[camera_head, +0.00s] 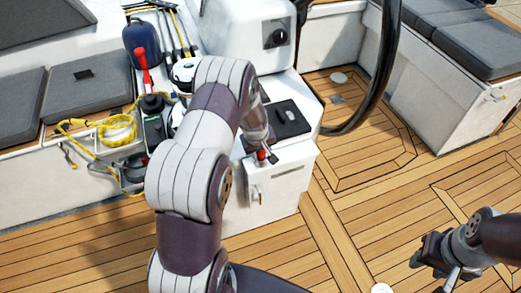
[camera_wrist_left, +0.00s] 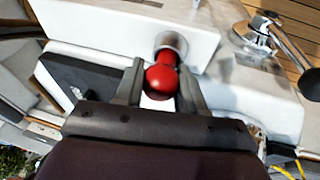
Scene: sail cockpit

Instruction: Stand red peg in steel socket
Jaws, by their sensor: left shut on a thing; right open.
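The red peg (camera_wrist_left: 160,80) has a round red head and sits between the two fingers of my left gripper (camera_wrist_left: 161,68) in the left wrist view. The left gripper is shut on it. The steel socket (camera_wrist_left: 173,39) is a short round metal cup just beyond the peg, on the white console. The peg's far end overlaps the socket mouth; I cannot tell whether it is inside or in front of it. In the head view a bit of the red peg (camera_head: 262,155) shows below my left wrist, above the console's front. My right gripper (camera_head: 441,262) is open and empty over the deck.
The white console (camera_head: 283,180) carries a black panel (camera_head: 286,118). The steering wheel (camera_head: 385,70) stands behind it to the right. Yellow rope (camera_head: 110,130), a blue container (camera_head: 140,38) and other gear lie on the left bench. The teak deck (camera_head: 360,215) is mostly clear.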

